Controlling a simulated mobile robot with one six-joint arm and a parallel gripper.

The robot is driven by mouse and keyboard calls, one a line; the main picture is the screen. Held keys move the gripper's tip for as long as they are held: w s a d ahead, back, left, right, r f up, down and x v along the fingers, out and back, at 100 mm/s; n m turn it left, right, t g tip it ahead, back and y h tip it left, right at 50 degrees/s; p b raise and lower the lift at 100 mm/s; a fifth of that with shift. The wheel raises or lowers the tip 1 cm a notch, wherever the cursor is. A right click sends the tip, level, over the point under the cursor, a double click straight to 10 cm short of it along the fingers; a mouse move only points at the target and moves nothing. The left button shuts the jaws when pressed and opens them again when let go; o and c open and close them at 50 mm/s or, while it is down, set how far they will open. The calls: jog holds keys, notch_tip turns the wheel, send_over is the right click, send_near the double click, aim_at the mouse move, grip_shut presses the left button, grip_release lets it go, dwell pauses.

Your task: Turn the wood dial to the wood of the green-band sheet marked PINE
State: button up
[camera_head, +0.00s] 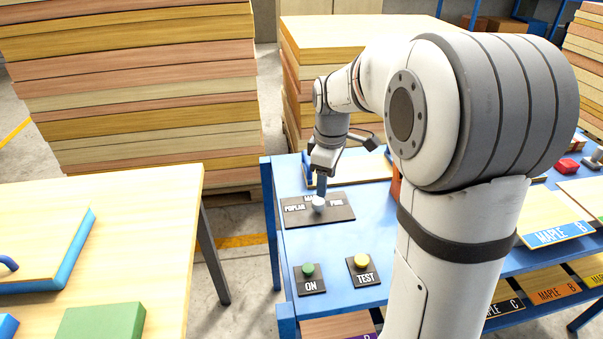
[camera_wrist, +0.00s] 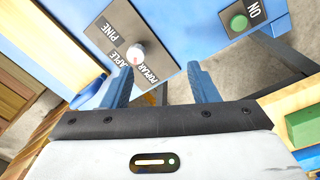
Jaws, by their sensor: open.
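The wood dial is a white knob (camera_head: 318,204) on a dark plate (camera_head: 340,208) on the blue bench, labelled POPLAR, MAPLE and PINE. The knob appears just beyond the left fingertip, not clearly between the fingers. In the head view my gripper (camera_head: 321,184) is right above the dial; contact cannot be told. I see no green-band sheet marked PINE.
A green ON button (camera_head: 308,269) and a yellow TEST button (camera_head: 361,262) sit in front of the dial. A blue-band MAPLE B sheet (camera_head: 545,217) lies right, with an orange-band MAPLE B sheet (camera_head: 557,293) below. A wooden table (camera_head: 170,205) stands left; veneer stacks (camera_head: 140,90) stand behind.

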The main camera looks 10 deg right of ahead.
aim_at(318, 201)
jog(key=w+f+n, duration=0.1)
jog(key=w, duration=0.1)
jog(key=w+f+n, duration=0.1)
jog(key=w+f, duration=0.1)
jog(key=w+f+n, duration=0.1)
jog(key=w+f, duration=0.1)
jog(key=shift+w+f+n+g+b, duration=0.25)
jog(key=shift+w+n+g+b, duration=0.1)
jog(key=shift+n+g+b, duration=0.05)
jog(key=shift+w+f, duration=0.1)
jog(key=shift+f, duration=0.2)
notch_tip(318, 201, down, 7)
jog(key=shift+f, duration=0.1)
